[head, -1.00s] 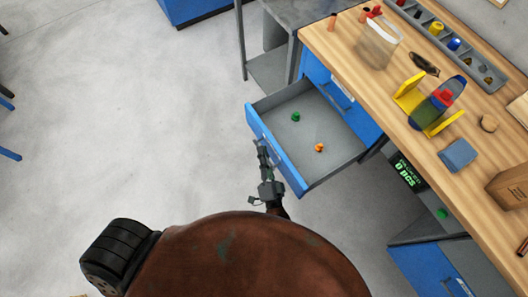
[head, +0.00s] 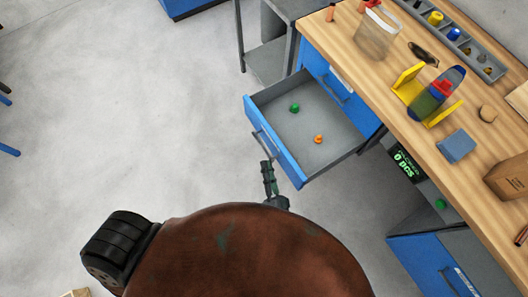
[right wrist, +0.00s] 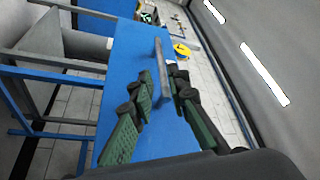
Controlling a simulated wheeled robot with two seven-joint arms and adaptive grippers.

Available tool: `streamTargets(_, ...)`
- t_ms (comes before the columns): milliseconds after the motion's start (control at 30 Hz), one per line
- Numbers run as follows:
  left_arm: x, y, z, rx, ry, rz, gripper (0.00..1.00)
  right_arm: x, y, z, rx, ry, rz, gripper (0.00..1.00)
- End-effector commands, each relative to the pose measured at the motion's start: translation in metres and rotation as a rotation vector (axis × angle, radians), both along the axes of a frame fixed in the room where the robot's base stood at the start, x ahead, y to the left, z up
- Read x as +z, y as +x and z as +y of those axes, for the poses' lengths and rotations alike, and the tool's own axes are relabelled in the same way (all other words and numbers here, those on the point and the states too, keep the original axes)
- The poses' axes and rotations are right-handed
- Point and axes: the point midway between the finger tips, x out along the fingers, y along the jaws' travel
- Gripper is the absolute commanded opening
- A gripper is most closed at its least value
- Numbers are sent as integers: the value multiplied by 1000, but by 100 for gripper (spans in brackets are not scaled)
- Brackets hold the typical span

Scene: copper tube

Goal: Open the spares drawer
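The blue-fronted spares drawer (head: 330,158) stands pulled out from under the workbench, its grey inside showing. A green part (head: 294,107) and an orange part (head: 318,139) lie in it. The drawer's bar handle (head: 264,146) is on its front. My right gripper (head: 267,164) is just outside the front, near the lower end of the handle, and looks apart from it. In the right wrist view its fingers (right wrist: 159,75) are spread, with the handle bar (right wrist: 162,62) in line with the gap and the blue front behind. My left gripper is not in view.
Another blue drawer (head: 424,262) is at lower right. The floor left of the drawer is clear.

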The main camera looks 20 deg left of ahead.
Motion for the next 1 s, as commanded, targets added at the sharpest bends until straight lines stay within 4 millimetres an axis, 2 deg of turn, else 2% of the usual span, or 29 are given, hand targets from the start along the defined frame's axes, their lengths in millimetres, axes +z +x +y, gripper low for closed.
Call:
streamTargets(100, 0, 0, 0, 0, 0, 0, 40, -5, -15, -11, 1, -2, 2, 16)
streamTargets(300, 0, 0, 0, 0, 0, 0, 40, -7, -26, -18, 1, 0, 0, 16)
streamTargets(1000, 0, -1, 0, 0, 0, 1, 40, -7, -27, -18, 2, 0, 1, 16)
